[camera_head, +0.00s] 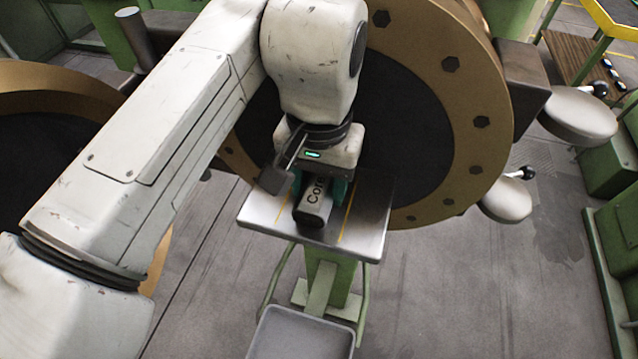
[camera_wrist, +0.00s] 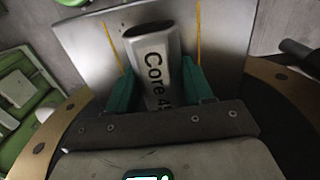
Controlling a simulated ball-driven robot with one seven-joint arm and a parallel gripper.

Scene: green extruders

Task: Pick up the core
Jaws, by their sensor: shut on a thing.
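The core (camera_head: 314,203) is a pale grey block with a dark end face and the printed word "Core". It is over a small metal-topped stand (camera_head: 268,217) in the head view. In the wrist view the core (camera_wrist: 152,68) lies between the two teal fingers of my gripper (camera_wrist: 157,85), with "Core 4" readable and the rest hidden. My gripper is shut on the core from above, one finger on each side. I cannot tell whether the core still touches the stand's top. In the head view my wrist hides the far end of the core.
A large tan ring with bolts (camera_head: 468,120) stands close behind the stand. A grey tray (camera_head: 300,335) is low in front. Round grey seats (camera_head: 580,118) stand at the right. Yellow lines mark the stand's top. Open floor (camera_head: 480,290) lies at the front right.

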